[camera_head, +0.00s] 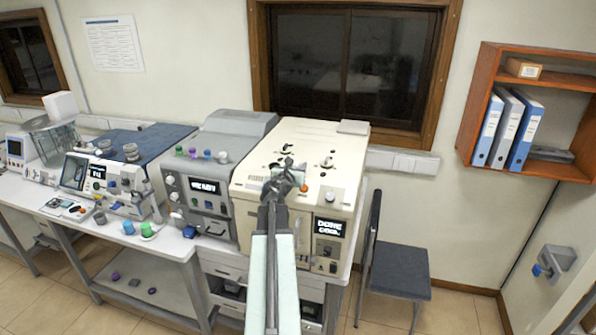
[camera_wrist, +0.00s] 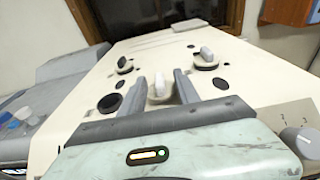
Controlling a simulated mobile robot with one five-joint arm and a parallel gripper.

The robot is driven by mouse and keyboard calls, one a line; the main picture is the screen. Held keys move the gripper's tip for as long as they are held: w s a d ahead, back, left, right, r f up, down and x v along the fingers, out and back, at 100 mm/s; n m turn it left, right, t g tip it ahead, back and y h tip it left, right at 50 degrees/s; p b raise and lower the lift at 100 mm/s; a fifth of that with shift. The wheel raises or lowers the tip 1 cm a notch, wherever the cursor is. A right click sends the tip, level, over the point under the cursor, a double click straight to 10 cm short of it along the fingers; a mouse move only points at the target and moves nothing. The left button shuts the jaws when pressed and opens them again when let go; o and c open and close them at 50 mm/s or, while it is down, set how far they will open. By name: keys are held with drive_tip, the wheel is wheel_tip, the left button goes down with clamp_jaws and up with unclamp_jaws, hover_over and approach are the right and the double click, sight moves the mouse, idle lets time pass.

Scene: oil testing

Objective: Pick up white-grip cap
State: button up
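My gripper (camera_wrist: 161,78) is open above the top of the beige machine (camera_head: 255,140). In the wrist view a white-grip cap (camera_wrist: 158,88) shows between its two fingers, with gaps on both sides; I cannot tell its exact depth relative to the fingertips.
The beige machine's panel (camera_head: 328,227) reads "DONE COOL". A grey machine (camera_head: 205,185) with several coloured caps on top stands to its left. Dark round openings (camera_wrist: 220,83) lie near the gripper on the beige top. A dark chair (camera_head: 398,270) is at the right.

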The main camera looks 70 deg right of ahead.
sight(300, 162)
drive_tip(key=d, duration=0.5)
drive_tip(key=shift+w+d+f+b, duration=0.1)
drive_tip(key=shift+w+f+b, duration=0.15)
drive_tip(key=shift+f+b, duration=0.15)
drive_tip(key=shift+r, duration=0.1)
clamp_jaws()
